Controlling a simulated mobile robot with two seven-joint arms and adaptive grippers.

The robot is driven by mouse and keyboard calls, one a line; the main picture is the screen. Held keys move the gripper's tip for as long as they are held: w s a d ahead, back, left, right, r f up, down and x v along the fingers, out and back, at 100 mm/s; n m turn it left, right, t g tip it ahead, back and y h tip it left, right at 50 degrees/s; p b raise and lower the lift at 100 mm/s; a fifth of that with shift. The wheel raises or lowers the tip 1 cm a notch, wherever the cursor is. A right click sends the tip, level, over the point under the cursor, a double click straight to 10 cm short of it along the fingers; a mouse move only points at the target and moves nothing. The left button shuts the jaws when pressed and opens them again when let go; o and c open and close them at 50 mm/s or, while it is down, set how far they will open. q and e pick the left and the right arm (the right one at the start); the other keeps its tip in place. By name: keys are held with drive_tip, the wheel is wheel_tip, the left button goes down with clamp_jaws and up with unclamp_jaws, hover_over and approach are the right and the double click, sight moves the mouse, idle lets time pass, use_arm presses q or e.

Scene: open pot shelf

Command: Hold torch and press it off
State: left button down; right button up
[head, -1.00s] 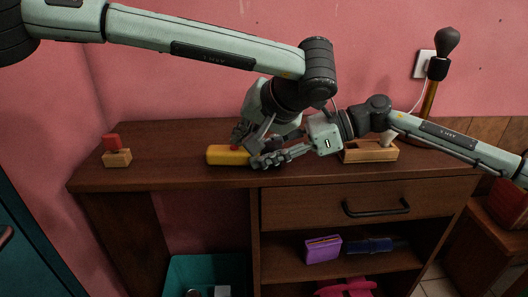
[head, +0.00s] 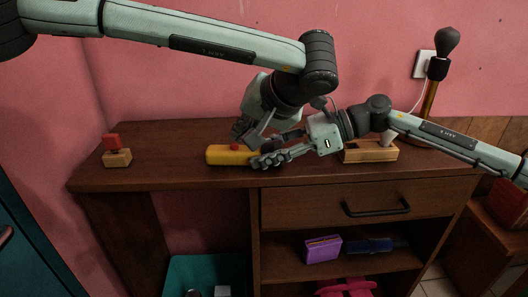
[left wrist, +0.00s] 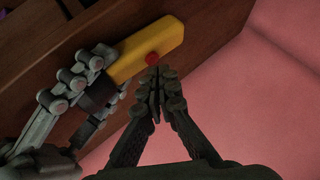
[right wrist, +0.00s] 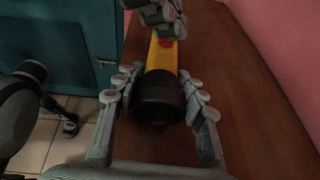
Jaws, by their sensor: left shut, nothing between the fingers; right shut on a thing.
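The torch (head: 222,156) is a yellow body with a red button (head: 234,147) on top and a black head. It lies on the desk top, pointing right. In the left wrist view the torch (left wrist: 150,42) shows its button (left wrist: 152,59) just beyond my shut fingertips. My left gripper (head: 239,130) is shut and empty, a little above the button. My right gripper (head: 261,161) is shut on the torch at its black end. In the right wrist view the black head (right wrist: 158,99) sits between the fingers, and my left fingers partly cover the yellow body.
A small wooden block with a red top (head: 116,157) stands at the desk's left. A wooden box (head: 371,152) with a pale piece is behind my right forearm, near a lamp (head: 437,68). A purple box (head: 322,249) is on the shelf below.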

use_arm(q)
drive_tip(key=shift+r, duration=2.95)
use_arm(e)
drive_tip(key=o, duration=1.4)
drive_tip(key=shift+o, duration=0.2)
